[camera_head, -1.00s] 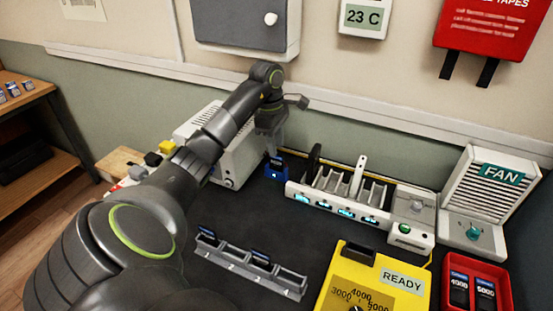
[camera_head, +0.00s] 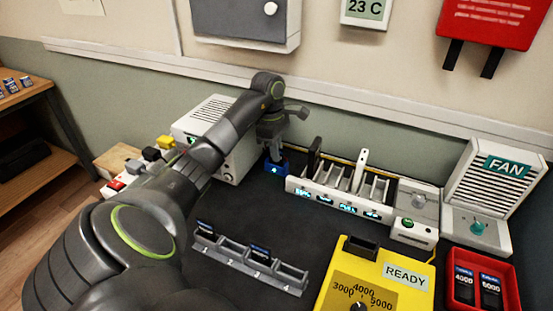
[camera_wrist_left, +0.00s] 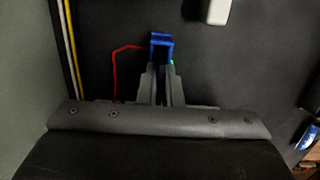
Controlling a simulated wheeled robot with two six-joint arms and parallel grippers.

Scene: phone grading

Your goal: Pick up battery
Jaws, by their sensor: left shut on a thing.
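My left gripper (camera_head: 272,157) reaches down to a small blue holder (camera_head: 274,169) beside the white box at the back. It is shut on a battery there, which the fingers mostly hide. My right gripper is not in view.
A white charging rack (camera_head: 335,200) with lit displays stands right of the holder. A yellow tester (camera_head: 385,290) marked READY and a red tray (camera_head: 508,297) with two labelled cells are at front right. A fan unit (camera_head: 490,190) stands behind. The dark mat between is clear.

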